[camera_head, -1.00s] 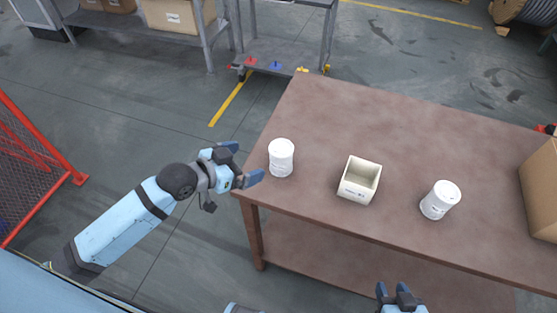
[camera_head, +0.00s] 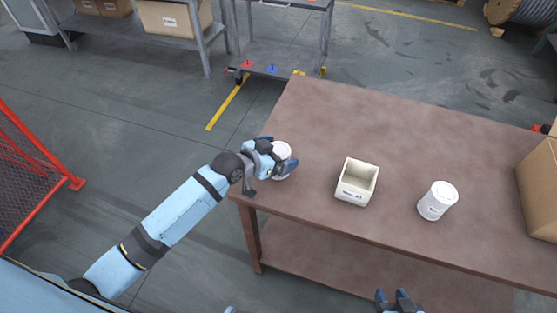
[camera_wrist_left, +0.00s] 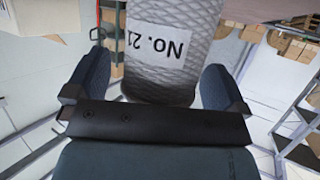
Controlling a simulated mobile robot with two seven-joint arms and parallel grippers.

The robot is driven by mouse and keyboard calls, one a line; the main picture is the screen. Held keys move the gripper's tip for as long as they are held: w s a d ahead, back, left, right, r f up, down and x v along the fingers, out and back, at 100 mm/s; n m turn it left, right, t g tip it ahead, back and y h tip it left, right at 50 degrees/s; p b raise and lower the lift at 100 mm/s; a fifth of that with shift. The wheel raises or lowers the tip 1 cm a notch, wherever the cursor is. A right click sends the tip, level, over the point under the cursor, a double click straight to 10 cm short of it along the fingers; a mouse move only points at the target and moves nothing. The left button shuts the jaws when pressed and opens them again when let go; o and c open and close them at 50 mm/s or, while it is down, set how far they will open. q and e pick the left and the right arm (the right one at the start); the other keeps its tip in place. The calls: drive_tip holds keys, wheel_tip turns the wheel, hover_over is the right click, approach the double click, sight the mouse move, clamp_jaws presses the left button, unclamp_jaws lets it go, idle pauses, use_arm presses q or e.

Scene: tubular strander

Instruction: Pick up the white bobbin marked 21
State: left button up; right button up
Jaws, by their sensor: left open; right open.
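The white bobbin marked 21 (camera_head: 282,150) stands upright at the left end of the brown table. My left gripper (camera_head: 279,158) is open around it, one finger on each side, and hides much of its body. In the left wrist view the bobbin (camera_wrist_left: 170,75) stands between the two open fingers (camera_wrist_left: 155,95), with its label "No. 21" upside down. I cannot tell whether the fingers touch it. My right gripper (camera_head: 401,297) is open and empty at the bottom edge of the head view, in front of the table.
A cream open box (camera_head: 344,192) with a label stands mid-table. A second white bobbin (camera_head: 437,201) stands to its right. A cardboard box (camera_head: 542,190) sits at the right end. The back of the brown table (camera_head: 390,120) is clear. A red mesh fence (camera_head: 30,175) is at the left.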

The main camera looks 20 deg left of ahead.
use_arm(q)
drive_tip(key=c, duration=1)
drive_tip(key=shift+c, duration=0.2)
drive_tip(key=shift+r, duration=0.1)
wheel_tip(320, 180, up, 20)
drive_tip(key=p, duration=0.1)
